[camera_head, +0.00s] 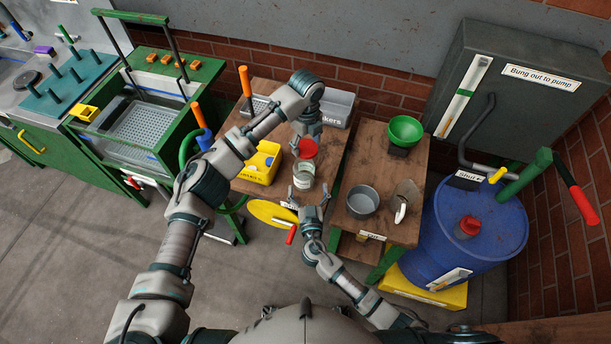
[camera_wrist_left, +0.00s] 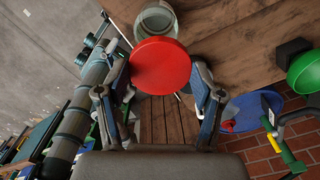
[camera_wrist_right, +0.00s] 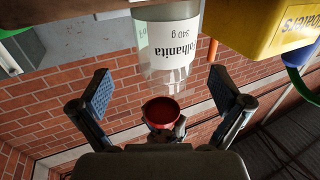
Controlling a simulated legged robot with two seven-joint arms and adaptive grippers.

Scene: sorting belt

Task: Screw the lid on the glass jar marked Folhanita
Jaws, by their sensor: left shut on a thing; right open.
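The glass jar (camera_head: 303,178) stands on the wooden table; its label reads "Folhanita 340 g" in the right wrist view (camera_wrist_right: 168,45). The jar looks open at its mouth. My left gripper (camera_head: 307,139) is shut on the red lid (camera_head: 307,149), which also shows between its fingers in the left wrist view (camera_wrist_left: 160,65). The lid is apart from the jar, just behind and seemingly above it. My right gripper (camera_head: 303,192) is open at the near side of the jar, and its fingers (camera_wrist_right: 158,75) are apart with nothing between them.
A yellow bin (camera_head: 261,163) stands left of the jar and a grey bin (camera_head: 337,106) behind. On the right-hand table are a metal pot (camera_head: 362,201) and a green bowl (camera_head: 404,131). A blue drum (camera_head: 470,235) stands at right.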

